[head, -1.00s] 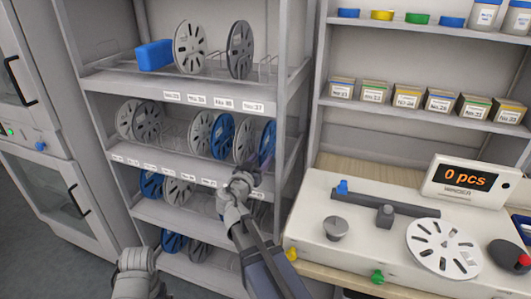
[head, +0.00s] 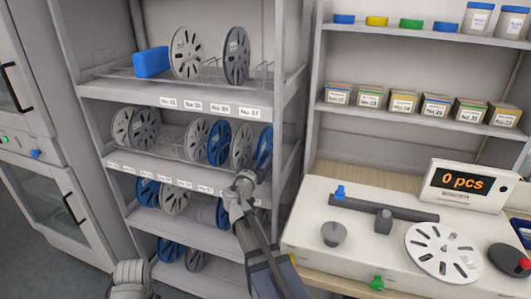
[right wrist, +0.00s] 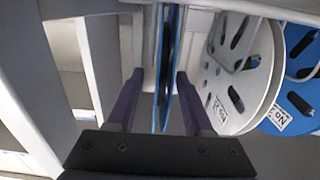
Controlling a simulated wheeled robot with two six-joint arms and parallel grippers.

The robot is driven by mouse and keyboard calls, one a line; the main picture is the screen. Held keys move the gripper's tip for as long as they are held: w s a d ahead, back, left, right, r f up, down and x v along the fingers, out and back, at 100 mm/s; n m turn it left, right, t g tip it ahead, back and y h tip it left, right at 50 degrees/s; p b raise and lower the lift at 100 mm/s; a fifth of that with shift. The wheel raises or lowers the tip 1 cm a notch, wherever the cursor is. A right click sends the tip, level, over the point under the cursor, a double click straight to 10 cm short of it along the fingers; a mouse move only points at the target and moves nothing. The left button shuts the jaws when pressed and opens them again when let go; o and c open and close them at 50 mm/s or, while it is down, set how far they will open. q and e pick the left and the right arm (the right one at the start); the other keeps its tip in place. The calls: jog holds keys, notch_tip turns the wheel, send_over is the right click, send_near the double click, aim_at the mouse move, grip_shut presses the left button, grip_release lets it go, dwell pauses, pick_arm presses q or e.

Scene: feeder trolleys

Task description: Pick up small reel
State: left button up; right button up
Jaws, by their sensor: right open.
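A blue reel (head: 264,150) stands upright at the right end of the middle shelf. It shows nearly edge-on in the right wrist view (right wrist: 168,70). My right gripper (head: 247,180) is at the front of that shelf, by this reel. In the right wrist view, its two dark fingers (right wrist: 158,78) are apart, one on each side of the blue reel's edge, with gaps visible. I cannot tell whether this is the small reel. A white reel (head: 242,145) and another blue reel (head: 219,143) stand to its left. My left arm shows at the bottom left, its gripper out of frame.
The rack's right post (head: 289,110) is close to my right gripper. More reels stand on the shelves above and below. A blue box (head: 151,59) is on the top shelf. At the right, a counter (head: 445,215) holds a white reel and reads 0 pcs.

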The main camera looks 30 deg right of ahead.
aim_at(265, 152)
jog(key=x, duration=0.3)
jog(key=shift+w+d, duration=0.25)
jog(key=shift+w, duration=0.05)
jog(key=shift+c, duration=0.3)
grip_shut()
